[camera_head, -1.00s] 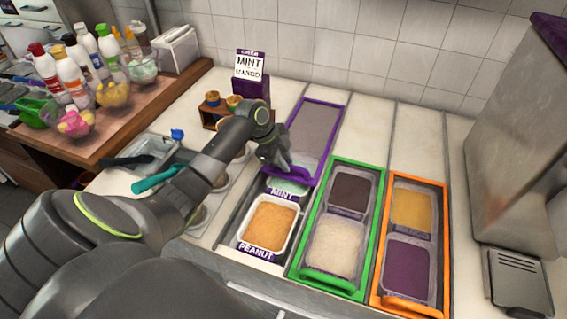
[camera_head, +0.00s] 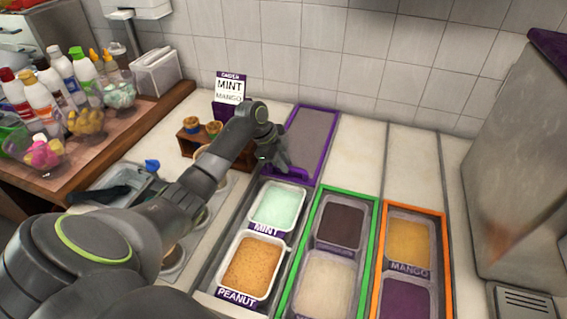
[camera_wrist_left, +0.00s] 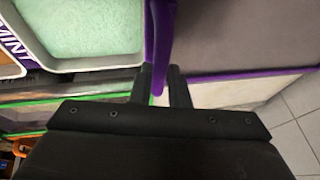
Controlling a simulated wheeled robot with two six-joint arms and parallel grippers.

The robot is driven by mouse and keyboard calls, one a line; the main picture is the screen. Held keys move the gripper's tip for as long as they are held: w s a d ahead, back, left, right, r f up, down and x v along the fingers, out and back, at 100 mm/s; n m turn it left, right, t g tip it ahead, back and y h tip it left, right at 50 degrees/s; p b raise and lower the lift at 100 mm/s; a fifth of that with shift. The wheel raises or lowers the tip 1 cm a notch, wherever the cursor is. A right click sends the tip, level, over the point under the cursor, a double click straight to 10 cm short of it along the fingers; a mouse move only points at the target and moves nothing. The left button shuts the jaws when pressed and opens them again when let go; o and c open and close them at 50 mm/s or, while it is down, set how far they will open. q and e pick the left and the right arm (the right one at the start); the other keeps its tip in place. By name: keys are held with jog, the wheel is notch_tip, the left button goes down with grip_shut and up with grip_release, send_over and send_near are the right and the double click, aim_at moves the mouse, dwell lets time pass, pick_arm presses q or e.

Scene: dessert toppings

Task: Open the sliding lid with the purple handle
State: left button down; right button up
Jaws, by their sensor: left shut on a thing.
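The sliding lid (camera_head: 309,137) is a grey panel with a purple frame, slid toward the wall at the back. Its purple handle (camera_wrist_left: 158,45) runs between the fingers in the left wrist view. My left gripper (camera_head: 281,165) is shut on the handle at the lid's near edge; the fingers also show in the wrist view (camera_wrist_left: 162,84). The mint tub (camera_head: 277,207) and the peanut tub (camera_head: 252,267) both lie uncovered in front of the lid. My right gripper is not in view.
A green-framed bay (camera_head: 373,208) and an orange-framed bay (camera_head: 446,240) lie to the right. A sign (camera_head: 229,88) and a small wooden holder (camera_head: 187,146) stand left of the lid. Bottles and topping bowls (camera_head: 86,122) fill the left counter. A steel machine (camera_head: 530,150) stands at right.

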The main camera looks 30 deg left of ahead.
pick_arm(q)
jog(key=c, duration=1.6)
grip_release()
jog(key=shift+o, duration=1.1)
jog(key=b+v, duration=0.2)
jog(key=v, duration=1.5)
jog(key=shift+r+b, duration=0.2)
jog(key=shift+b, duration=0.1)
